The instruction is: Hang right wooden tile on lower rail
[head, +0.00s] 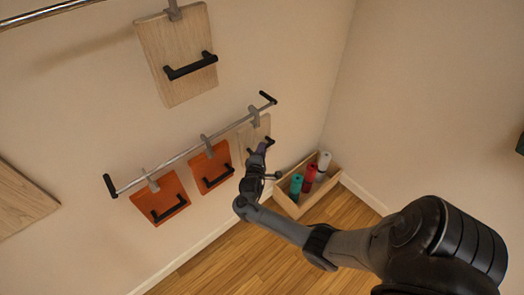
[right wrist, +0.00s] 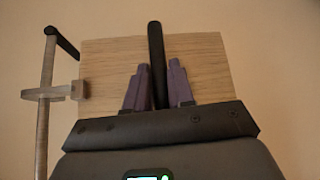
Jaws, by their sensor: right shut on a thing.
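The right wooden tile (head: 246,131) is pale wood with a black handle and a grey hook (head: 254,116). It is at the right end of the lower rail (head: 180,158), partly hidden by my right gripper (head: 262,150). In the right wrist view, the fingers (right wrist: 158,85) are shut on the black handle (right wrist: 156,50) of the tile (right wrist: 205,62). There, the hook (right wrist: 58,92) reaches across the rail (right wrist: 47,80) near its black end; I cannot tell whether it bears weight. My left gripper is not in view.
Two orange tiles (head: 172,191) (head: 221,160) hang on the lower rail, left of the wooden one. Another wooden tile (head: 160,40) hangs above. A wooden box (head: 290,205) with several coloured rolls stands on the floor in the corner. A wooden panel (head: 22,200) is at the left.

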